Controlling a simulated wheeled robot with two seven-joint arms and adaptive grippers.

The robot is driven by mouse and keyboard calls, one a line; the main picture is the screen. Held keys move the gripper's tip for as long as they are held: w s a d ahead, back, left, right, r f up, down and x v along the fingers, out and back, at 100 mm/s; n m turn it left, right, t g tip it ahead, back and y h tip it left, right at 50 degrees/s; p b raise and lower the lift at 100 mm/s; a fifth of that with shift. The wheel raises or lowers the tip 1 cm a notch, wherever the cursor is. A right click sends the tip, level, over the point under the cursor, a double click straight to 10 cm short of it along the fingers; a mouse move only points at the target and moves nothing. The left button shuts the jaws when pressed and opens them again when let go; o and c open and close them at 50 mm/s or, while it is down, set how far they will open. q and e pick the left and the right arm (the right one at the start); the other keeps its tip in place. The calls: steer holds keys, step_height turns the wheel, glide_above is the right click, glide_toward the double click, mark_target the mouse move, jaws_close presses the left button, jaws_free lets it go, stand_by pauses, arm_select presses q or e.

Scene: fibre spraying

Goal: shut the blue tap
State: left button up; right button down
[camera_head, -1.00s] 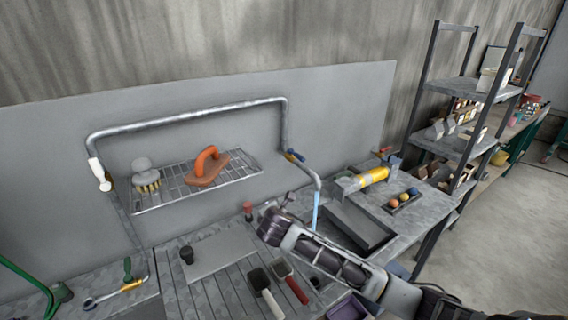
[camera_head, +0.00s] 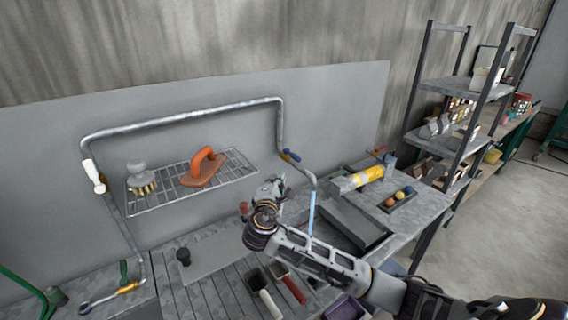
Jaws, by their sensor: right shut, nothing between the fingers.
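My left gripper is not in view.
A wire rack (camera_head: 222,172) on the left holds an orange-handled float (camera_head: 203,168) and a brush (camera_head: 140,182). Trowels (camera_head: 288,284) lie on the slatted bench below. A yellow cylinder (camera_head: 368,175) and a tray of coloured balls (camera_head: 399,198) sit to the right.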

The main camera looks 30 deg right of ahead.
steer(key=shift+s+d+r+m+h, duration=0.15)
steer(key=shift+d+r+m+h, duration=0.1)
steer(key=shift+m, duration=0.75)
steer(key=shift+s+d+r+m+h, duration=0.15)
steer(key=shift+r+m+h, duration=0.1)
steer(key=shift+m, duration=0.75)
steer(key=shift+w+d, duration=0.1)
steer(key=shift+w, duration=0.05)
steer(key=p, duration=0.2)
glide_toward(292, 155)
steer(key=w, duration=0.3)
steer(key=shift+f+x, duration=0.15)
steer(key=shift+x, duration=0.7)
steer(key=shift+f+x, duration=0.1)
steer(key=shift+x, duration=0.7)
steer(key=shift+s+d, duration=0.1)
steer(key=shift+d, duration=0.2)
